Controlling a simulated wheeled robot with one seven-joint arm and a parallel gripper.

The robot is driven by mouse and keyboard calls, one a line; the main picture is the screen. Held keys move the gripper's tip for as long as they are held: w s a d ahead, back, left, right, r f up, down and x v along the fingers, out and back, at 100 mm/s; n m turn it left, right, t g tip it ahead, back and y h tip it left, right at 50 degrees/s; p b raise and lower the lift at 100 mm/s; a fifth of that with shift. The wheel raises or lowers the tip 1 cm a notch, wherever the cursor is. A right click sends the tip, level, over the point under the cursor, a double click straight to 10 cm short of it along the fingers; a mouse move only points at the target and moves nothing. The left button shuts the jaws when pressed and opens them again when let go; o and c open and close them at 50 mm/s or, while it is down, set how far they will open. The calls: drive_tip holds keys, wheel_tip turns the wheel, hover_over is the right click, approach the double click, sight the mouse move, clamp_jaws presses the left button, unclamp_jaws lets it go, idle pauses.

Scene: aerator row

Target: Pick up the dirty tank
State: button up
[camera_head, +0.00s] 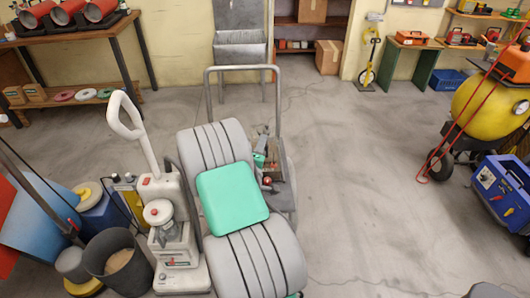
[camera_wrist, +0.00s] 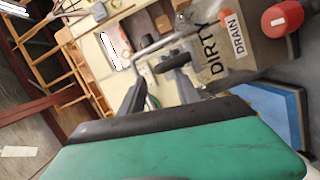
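The dirty tank (camera_wrist: 235,55) is a brownish, see-through body in the wrist view's upper right, marked DIRTY and DRAIN, and looks tilted in the picture. A red cap (camera_wrist: 283,18) lies beside it. A grey bar (camera_wrist: 165,42), perhaps its handle, runs left from near the tank. My gripper (camera_wrist: 157,74) is open, its two dark fingers apart below the bar, with nothing visibly held. I cannot tell if a finger touches the bar. My green and grey arm hides much of the head view's middle, and I cannot make out the tank there.
A white upright machine (camera_head: 176,235) and a dark bucket (camera_head: 119,262) stand at left of my arm. A tall grey handle frame (camera_head: 241,68) rises behind it. A yellow drum (camera_head: 490,107) and a blue case (camera_head: 503,192) are at right. The floor between is clear.

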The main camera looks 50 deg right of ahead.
drive_tip(key=p+x, duration=0.2)
drive_tip(key=x, duration=0.3)
drive_tip(key=shift+w+d+f, duration=0.15)
drive_tip(key=shift+d, duration=0.15)
drive_tip(key=shift+c, duration=0.5)
clamp_jaws()
idle(0.5)
drive_tip(key=shift+w+r, duration=0.1)
drive_tip(key=shift+r, duration=0.1)
